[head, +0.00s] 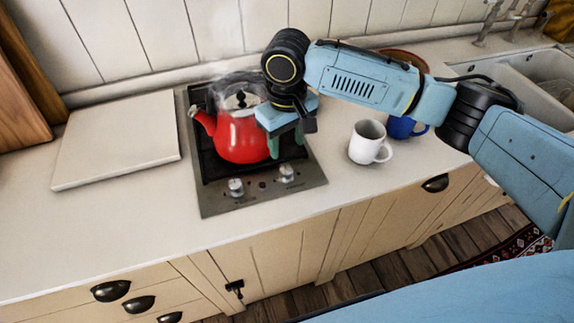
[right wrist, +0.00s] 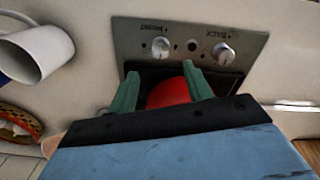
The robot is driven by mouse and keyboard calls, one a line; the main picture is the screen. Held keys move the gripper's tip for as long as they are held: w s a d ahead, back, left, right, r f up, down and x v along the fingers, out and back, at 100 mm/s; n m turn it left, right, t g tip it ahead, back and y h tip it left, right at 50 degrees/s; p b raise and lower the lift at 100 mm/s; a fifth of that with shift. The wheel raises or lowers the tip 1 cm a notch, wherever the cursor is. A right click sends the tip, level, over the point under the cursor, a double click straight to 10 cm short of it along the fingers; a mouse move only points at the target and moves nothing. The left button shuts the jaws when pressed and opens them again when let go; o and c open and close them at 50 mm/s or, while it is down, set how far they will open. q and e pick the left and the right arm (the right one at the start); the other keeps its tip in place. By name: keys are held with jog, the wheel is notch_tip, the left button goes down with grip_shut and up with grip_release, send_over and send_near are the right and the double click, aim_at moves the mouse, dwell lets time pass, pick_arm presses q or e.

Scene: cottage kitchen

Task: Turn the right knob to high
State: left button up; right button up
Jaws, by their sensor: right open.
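The right knob (head: 286,173) is a silver dial on the front strip of the steel hob (head: 210,200). In the right wrist view, which looks from the opposite side, this knob (right wrist: 160,48) is on the left, by the word FRONT. The left knob (head: 236,187) shows there too, by the word BACK (right wrist: 222,54). My right gripper (head: 287,143) is open and empty, its green fingers pointing down beside the kettle, behind the right knob. In the right wrist view its fingertips (right wrist: 161,72) are apart, short of that knob and touching nothing I can make out. My left gripper is out of view.
A red kettle (head: 237,138) steams on the hob, close to my right gripper. A white mug (head: 368,142) and a blue mug (head: 402,127) stand to the right. A pale board (head: 115,140) lies left. The counter in front of the hob is clear.

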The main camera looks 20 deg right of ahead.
aim_at(287, 170)
notch_tip(287, 170, down, 9)
jog(key=shift+r, duration=0.1)
dwell(0.3)
jog(key=c, duration=1)
jog(key=shift+o, duration=0.2)
